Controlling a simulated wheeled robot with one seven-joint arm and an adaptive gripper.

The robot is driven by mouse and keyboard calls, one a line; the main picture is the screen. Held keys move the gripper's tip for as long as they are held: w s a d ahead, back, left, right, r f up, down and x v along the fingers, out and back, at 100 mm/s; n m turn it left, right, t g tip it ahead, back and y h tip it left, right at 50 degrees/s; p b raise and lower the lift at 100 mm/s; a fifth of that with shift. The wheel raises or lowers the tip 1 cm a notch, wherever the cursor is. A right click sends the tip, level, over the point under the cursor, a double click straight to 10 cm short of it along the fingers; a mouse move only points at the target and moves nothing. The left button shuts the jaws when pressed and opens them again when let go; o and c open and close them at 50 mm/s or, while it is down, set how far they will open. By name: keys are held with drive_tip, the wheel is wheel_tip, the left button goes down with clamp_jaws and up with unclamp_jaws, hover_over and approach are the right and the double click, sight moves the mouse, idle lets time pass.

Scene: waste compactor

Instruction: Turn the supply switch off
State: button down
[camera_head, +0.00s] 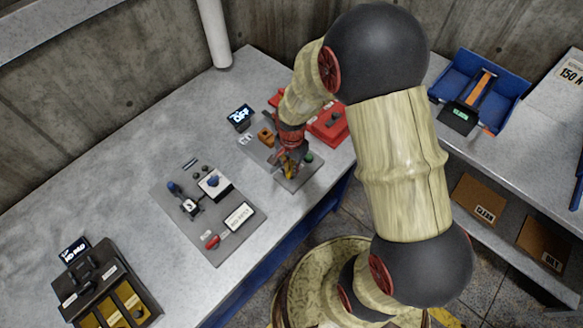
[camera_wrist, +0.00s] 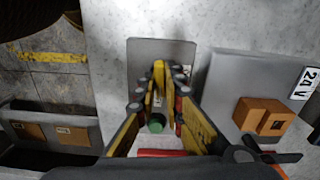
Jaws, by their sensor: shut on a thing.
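My gripper (camera_head: 289,168) reaches down over a small grey plate (camera_head: 303,178) on the bench. In the wrist view its fingers (camera_wrist: 160,85) close around a narrow yellow piece (camera_wrist: 158,72), which looks like the supply switch handle. The fingers hide most of the switch, so its position cannot be read. A green button (camera_head: 308,157) sits on the same plate; it shows just below the fingertips in the wrist view (camera_wrist: 156,123). A small display (camera_head: 240,116) behind the plate appears to read OFF; I cannot tell what it refers to.
A red case (camera_head: 328,122) lies close behind the gripper. An orange block (camera_head: 266,137) is beside it on a grey base. A control panel (camera_head: 209,210) with levers and a black box (camera_head: 104,288) stand to the left. A blue tray (camera_head: 503,88) is at the right.

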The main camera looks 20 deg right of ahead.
drive_tip(key=shift+m, duration=0.6)
drive_tip(key=c, duration=1.9)
unclamp_jaws()
wheel_tip(320, 180, up, 12)
